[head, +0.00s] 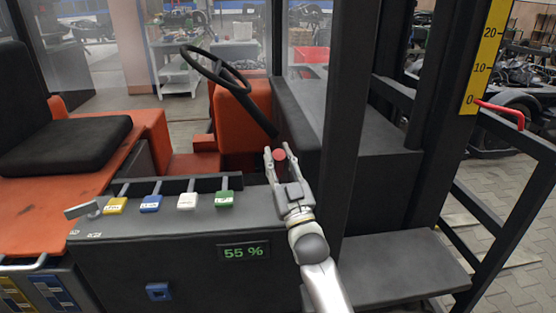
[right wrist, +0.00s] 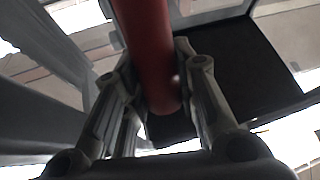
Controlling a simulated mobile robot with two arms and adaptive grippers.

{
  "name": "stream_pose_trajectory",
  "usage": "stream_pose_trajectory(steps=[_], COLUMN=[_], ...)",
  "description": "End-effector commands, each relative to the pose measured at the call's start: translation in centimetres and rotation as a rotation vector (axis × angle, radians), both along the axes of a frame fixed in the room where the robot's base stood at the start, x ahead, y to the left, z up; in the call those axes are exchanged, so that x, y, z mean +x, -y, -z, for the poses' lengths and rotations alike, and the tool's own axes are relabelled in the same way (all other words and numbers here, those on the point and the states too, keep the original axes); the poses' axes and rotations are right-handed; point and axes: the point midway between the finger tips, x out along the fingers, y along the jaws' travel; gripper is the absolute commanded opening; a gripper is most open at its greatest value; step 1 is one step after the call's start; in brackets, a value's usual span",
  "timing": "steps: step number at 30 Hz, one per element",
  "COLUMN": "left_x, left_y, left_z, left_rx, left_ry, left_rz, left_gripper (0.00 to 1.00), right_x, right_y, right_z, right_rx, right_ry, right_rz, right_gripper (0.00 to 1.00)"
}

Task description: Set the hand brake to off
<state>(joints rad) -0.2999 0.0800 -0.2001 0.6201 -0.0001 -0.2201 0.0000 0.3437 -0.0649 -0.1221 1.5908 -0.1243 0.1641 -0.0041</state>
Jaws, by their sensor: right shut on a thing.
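A red handle with a round end (head: 280,155) stands at the right end of the dark console, beside the orange steering column. I take it to be the hand brake, but no label on it is readable. My right gripper (head: 279,158) is shut on this handle, with a finger on each side. In the right wrist view the red handle (right wrist: 150,55) runs as a long cylinder between the fingers of the gripper (right wrist: 162,95). The lever's base and its off position are hidden. My left gripper is not in view.
The console carries yellow, blue, white and green levers (head: 188,200), a grey lever (head: 82,209) and a "55 %" display (head: 244,252). A black steering wheel (head: 215,70) is behind. Dark posts (head: 350,110) stand close right of my right arm. Another red handle (head: 500,112) is at far right.

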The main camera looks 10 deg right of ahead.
Motion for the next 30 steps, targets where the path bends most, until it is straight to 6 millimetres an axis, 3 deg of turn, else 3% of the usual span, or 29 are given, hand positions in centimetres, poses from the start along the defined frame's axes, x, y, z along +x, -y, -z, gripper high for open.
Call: stream_pose_trajectory(steps=[2,3,7,20,30], left_x=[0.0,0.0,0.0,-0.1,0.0], left_y=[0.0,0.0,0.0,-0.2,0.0], left_z=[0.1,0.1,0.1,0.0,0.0], left_rx=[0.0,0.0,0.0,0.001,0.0], left_ry=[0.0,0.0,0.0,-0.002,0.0], left_rz=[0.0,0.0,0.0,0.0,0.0], left_gripper=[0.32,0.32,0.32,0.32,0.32], right_x=[0.0,0.0,0.0,-0.5,-5.4], right_y=[-0.1,-0.1,-0.1,0.0,0.8], right_z=[0.6,0.6,0.5,0.7,3.7], right_rx=[-0.003,-0.003,-0.003,-0.001,-0.001], right_ry=[-0.009,-0.009,-0.008,-0.007,-0.009], right_rz=[-0.001,-0.001,0.0,0.0,0.0], right_gripper=[0.0,0.32,0.49,0.49,0.49])
